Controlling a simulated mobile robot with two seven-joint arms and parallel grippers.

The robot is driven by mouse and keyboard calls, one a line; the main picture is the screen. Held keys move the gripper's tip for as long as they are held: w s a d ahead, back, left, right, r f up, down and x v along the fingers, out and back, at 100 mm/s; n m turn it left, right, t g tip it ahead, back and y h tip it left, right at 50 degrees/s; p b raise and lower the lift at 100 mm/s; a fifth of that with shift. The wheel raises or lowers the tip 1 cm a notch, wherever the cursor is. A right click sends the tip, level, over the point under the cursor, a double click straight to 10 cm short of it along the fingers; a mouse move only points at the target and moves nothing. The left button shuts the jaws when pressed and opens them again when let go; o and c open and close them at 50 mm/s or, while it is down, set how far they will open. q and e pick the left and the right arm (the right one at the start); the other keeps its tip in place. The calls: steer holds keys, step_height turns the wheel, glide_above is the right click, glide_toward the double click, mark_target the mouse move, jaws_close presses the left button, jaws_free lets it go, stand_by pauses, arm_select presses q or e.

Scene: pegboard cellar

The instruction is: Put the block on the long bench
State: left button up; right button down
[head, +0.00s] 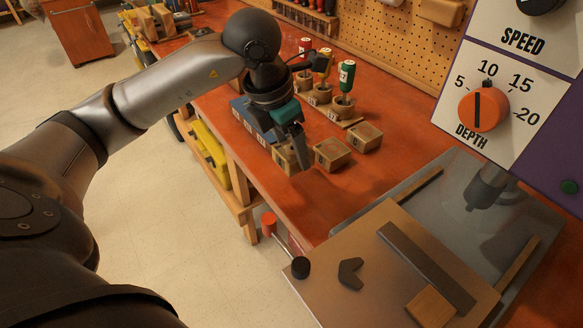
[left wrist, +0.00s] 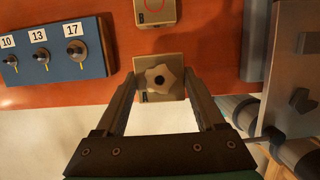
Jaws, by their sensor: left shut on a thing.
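My left gripper (head: 296,160) reaches down at the front edge of the long orange-red bench (head: 295,208). It is shut on a small pale wooden block (head: 282,157), which its fingers partly hide in the head view. My right gripper is not in view.
Two similar blocks (head: 333,153) (head: 366,136) stand to the right. A machine with a grey table (head: 420,190) and depth dial (head: 483,107) fills the right.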

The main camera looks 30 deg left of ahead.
mark_target(291, 163)
arm_select(q)
steer(key=shift+f, duration=0.65)
step_height(291, 163, down, 3)
steer(key=shift+r+b, duration=0.15)
steer(key=shift+b, duration=0.25)
steer(key=shift+f, duration=0.45)
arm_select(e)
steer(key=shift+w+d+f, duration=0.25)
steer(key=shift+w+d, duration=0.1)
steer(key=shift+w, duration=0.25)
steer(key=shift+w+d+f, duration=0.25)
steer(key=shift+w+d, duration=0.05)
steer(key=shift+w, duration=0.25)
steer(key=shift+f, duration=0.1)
arm_select(q)
steer(key=o, duration=1.3)
steer(key=shift+o, duration=0.2)
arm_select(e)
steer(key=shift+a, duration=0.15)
